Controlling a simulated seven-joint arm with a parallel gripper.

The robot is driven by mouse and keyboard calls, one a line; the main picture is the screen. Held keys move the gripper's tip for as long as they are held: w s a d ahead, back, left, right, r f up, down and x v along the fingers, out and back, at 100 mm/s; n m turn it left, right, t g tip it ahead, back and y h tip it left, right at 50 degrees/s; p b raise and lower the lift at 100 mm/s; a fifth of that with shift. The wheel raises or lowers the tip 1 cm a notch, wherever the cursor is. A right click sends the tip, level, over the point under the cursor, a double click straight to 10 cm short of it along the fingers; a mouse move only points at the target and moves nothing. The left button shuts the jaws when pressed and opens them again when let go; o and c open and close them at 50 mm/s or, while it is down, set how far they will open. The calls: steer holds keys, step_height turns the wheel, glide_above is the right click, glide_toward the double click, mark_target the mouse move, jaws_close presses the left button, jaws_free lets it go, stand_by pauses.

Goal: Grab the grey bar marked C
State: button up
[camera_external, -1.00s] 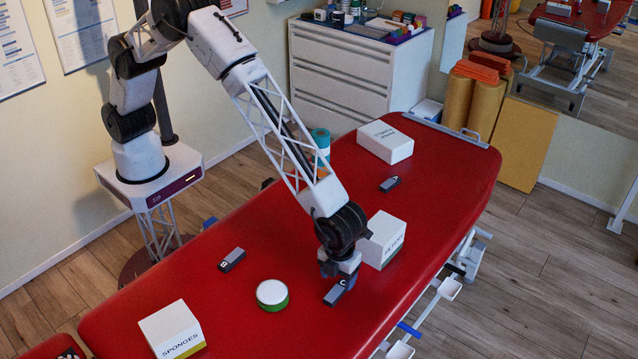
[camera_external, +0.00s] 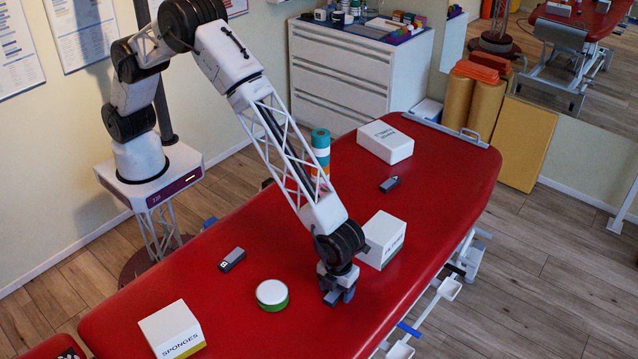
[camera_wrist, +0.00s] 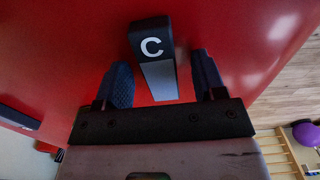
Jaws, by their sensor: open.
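The grey bar marked C (camera_wrist: 160,80) lies on the red couch top (camera_wrist: 80,60). In the wrist view it shows between my gripper's two dark blue fingers, with its black lettered end reaching beyond them. My gripper (camera_wrist: 162,84) is open, with a visible gap on each side of the bar. In the external view my gripper (camera_external: 338,296) is low over the couch and hides most or all of bar C. How high the fingers are above the couch is hard to tell.
A white box (camera_external: 382,240) stands close behind and right of my gripper. A round tin (camera_external: 271,294) is to its left. Bar B (camera_external: 232,260), another small bar (camera_external: 389,184), the sponges box (camera_external: 171,329) and a farther white box (camera_external: 386,142) lie apart.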

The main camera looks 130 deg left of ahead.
mark_target(337, 290)
steer(key=c, duration=1)
steer(key=shift+r, duration=0.2)
steer(key=shift+r, duration=1.5)
steer(key=s, duration=0.5)
steer(key=s+r, duration=0.1)
steer(key=s, duration=1)
steer(key=shift+r, duration=0.3)
